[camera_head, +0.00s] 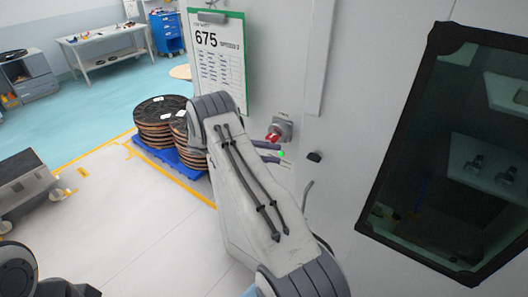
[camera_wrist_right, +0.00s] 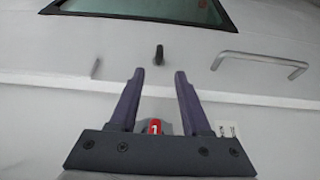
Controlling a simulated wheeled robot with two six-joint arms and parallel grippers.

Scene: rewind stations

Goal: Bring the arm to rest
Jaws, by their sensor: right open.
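My right arm reaches up from the bottom of the head view, to the front of a white machine cabinet (camera_head: 345,70). My right gripper (camera_head: 276,153) is partly hidden behind the arm, close to the cabinet face. In the right wrist view the gripper (camera_wrist_right: 160,72) is open, with its two fingers apart and nothing between the tips. A red rotary switch (camera_head: 273,136) on a grey plate is just above the fingers; a red part also shows at the finger bases in the wrist view (camera_wrist_right: 155,127). My left gripper is not in view.
A black knob (camera_head: 314,156) and a bar handle (camera_wrist_right: 258,62) stick out from the cabinet near the gripper. A dark window (camera_head: 440,150) is at right. A clipboard sheet (camera_head: 218,60) hangs above. Stacked reels (camera_head: 158,122) stand on a blue pallet (camera_head: 165,157). Open floor lies left.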

